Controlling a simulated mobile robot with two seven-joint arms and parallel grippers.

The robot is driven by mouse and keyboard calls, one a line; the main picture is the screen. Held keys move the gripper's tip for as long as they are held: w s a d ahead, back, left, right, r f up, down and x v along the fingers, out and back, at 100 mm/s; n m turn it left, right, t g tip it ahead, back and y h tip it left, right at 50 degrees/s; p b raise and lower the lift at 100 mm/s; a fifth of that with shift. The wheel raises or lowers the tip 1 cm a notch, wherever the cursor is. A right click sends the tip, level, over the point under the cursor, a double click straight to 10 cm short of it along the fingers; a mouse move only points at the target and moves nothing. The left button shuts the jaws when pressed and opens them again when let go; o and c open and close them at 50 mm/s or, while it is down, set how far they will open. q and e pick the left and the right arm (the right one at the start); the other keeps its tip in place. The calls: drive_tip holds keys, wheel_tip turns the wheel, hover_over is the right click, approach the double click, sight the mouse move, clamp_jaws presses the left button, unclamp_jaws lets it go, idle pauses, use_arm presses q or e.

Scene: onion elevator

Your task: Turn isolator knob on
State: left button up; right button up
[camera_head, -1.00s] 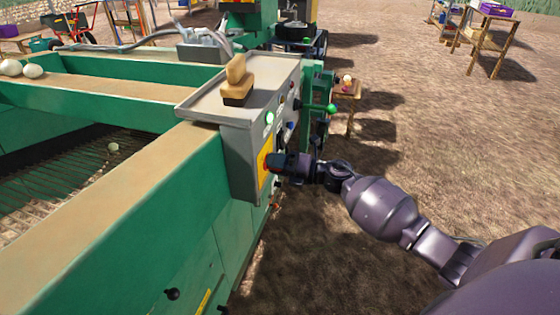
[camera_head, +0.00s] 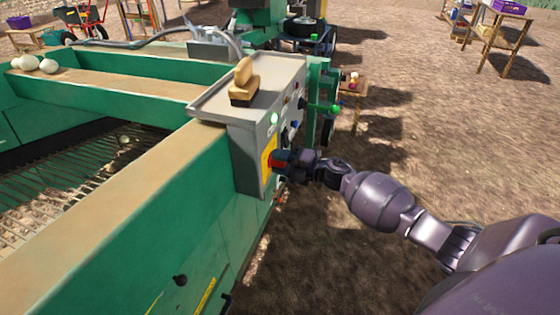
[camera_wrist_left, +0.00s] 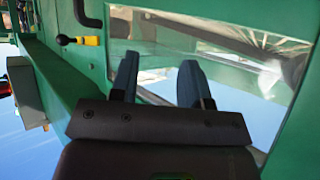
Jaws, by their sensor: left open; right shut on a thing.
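The isolator knob (camera_head: 275,160) is a small red part on a yellow plate (camera_head: 267,170) on the side of the grey control box (camera_head: 246,150). My right gripper (camera_head: 281,163) is shut on the knob, coming from the right. The fingers partly hide the knob, so its angle cannot be told. My left gripper (camera_wrist_left: 158,80) shows in the left wrist view, open and empty, in front of a green panel with a clear window. My left arm does not show in the head view.
A wooden brush (camera_head: 244,84) stands on the box's top. A green light (camera_head: 274,118) and a green-knobbed lever (camera_head: 335,108) are near the right arm. The green machine frame (camera_head: 150,210) fills the left. Several onions (camera_head: 30,63) lie at far left. Open ground lies right.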

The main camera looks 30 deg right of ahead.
drive_tip(key=o, duration=0.9)
drive_tip(key=v, duration=1)
drive_tip(key=shift+s+d, duration=0.25)
drive_tip(key=shift+s, duration=0.1)
